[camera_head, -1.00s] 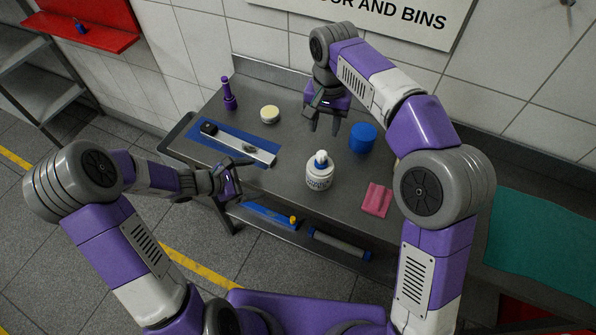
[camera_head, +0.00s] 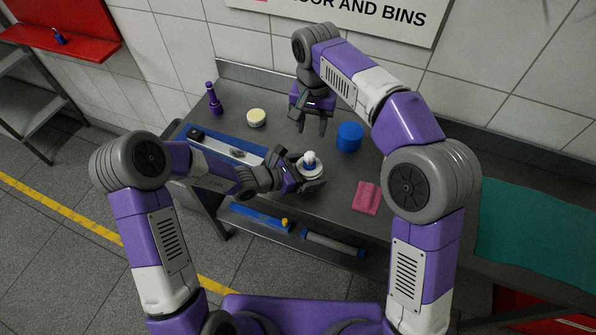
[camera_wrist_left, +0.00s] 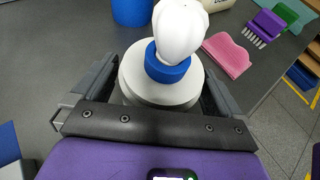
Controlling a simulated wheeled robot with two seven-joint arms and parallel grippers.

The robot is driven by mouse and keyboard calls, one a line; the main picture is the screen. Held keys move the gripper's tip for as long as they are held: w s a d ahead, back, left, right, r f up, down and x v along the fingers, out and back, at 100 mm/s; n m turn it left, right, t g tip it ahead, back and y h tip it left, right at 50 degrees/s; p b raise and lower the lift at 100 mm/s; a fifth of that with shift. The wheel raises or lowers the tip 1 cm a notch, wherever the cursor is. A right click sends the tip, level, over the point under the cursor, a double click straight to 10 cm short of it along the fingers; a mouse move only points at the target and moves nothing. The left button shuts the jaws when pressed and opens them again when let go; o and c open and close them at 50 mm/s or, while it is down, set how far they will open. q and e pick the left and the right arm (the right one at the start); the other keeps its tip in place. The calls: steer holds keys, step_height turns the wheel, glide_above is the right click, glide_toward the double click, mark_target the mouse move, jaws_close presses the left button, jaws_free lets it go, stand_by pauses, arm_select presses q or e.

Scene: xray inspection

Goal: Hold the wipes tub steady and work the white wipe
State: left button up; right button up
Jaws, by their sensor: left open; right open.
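The white wipes tub (camera_head: 311,173) stands on the grey bench, with a blue collar (camera_wrist_left: 167,68) on its lid. The white wipe (camera_head: 309,156) pokes up through the collar; it also shows large in the left wrist view (camera_wrist_left: 180,30). My left gripper (camera_head: 306,175) is open, with its fingers on either side of the tub. In the left wrist view, the lid hides much of the tub's body, so I cannot tell whether the fingers touch it. My right gripper (camera_head: 312,122) is open and empty, pointing down above the bench behind the tub.
A blue cylinder (camera_head: 350,137) stands behind and right of the tub. A pink cloth (camera_head: 367,197) lies to the right. A cream-topped round pot (camera_head: 256,117), a purple bottle (camera_head: 214,100) and a blue mat (camera_head: 185,134) with a white device (camera_head: 222,143) are at left.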

arm_select(q)
steer(key=shift+w+d+f, duration=0.1)
steer(key=shift+d, duration=0.1)
steer(key=c, duration=0.9)
steer(key=shift+o, duration=0.2)
